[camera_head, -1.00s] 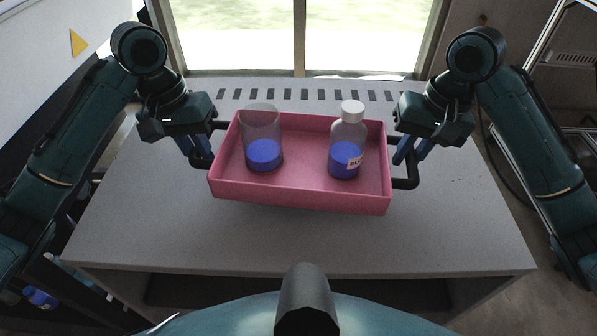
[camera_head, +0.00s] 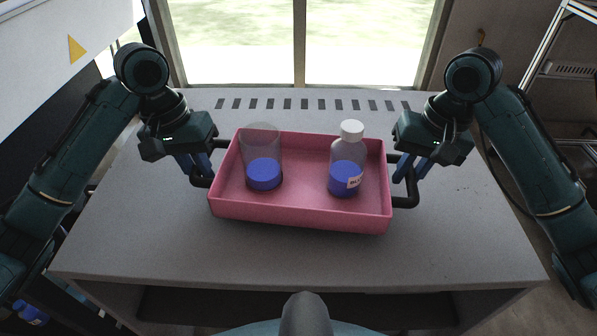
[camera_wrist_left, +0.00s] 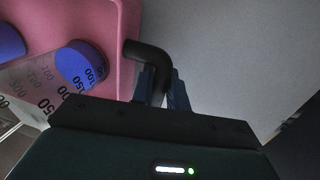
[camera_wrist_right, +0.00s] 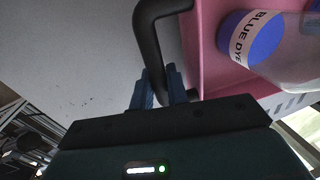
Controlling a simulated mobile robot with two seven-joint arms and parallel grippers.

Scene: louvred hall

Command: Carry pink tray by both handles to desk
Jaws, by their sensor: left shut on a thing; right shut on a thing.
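The pink tray (camera_head: 300,218) is over the grey desk (camera_head: 300,262), roughly level; I cannot tell whether it touches the top. It holds a clear beaker (camera_head: 262,150) with blue liquid at the left and a white-capped bottle (camera_head: 347,165) of blue liquid at the right, both upright. My left gripper (camera_head: 202,172) is shut on the tray's left black handle, also seen in the left wrist view (camera_wrist_left: 150,55). My right gripper (camera_head: 404,172) is shut on the right black handle, which the right wrist view shows (camera_wrist_right: 150,35) between the blue fingers.
The desk top is clear around the tray, with a row of dark slots (camera_head: 310,104) along its back edge. A window (camera_head: 300,45) stands behind it. A metal rack (camera_head: 560,70) is at the far right.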

